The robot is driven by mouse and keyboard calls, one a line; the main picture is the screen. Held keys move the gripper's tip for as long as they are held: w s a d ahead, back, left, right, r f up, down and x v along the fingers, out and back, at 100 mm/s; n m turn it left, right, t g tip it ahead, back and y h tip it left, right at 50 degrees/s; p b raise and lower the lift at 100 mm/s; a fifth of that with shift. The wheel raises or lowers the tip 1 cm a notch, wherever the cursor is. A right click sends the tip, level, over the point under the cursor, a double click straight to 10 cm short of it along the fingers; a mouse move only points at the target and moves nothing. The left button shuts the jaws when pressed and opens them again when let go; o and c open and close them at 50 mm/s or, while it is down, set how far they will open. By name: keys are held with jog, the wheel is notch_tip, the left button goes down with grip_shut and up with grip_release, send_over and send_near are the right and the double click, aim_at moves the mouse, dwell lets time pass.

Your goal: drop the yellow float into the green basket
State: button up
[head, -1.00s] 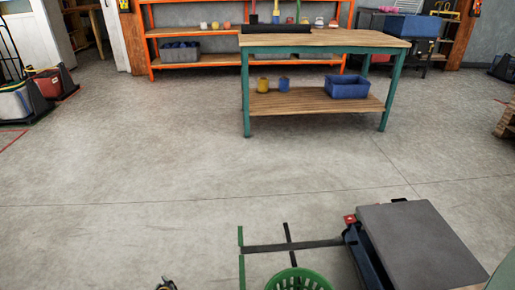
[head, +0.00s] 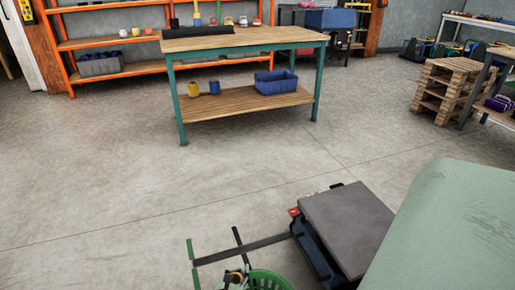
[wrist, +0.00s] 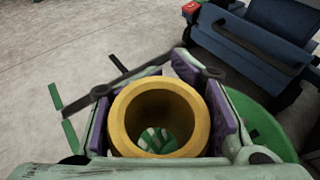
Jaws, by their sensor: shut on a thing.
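The yellow float (wrist: 122,112) is a thick ring with an open hole. It sits between the purple pads of my gripper (wrist: 165,110), which is shut on it. The green basket (wrist: 268,130) shows to the right of and behind the float in the wrist view, and green slats show through the float's hole. In the head view the basket (head: 270,280) is at the bottom edge, partly cut off. The float is hard to make out in the head view.
A grey-topped cart (head: 345,228) stands right of the basket, with a dark bar and green posts (head: 191,250) to the left. A pale green surface (head: 450,230) fills the lower right. A workbench (head: 240,40) stands farther back. The floor between is clear.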

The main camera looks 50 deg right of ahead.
jog(key=s+d+f+m+g+h, duration=0.1)
jog(key=s+d+m+g, duration=0.35)
jog(key=s, duration=0.55)
notch_tip(320, 180, down, 6)
jog(key=d+b, duration=0.1)
jog(key=b, duration=0.4)
jog(key=shift+f+n, duration=0.15)
jog(key=shift+n, duration=0.3)
jog(key=shift+w, duration=0.1)
jog(key=o, duration=1.5)
jog(key=v, duration=1.2)
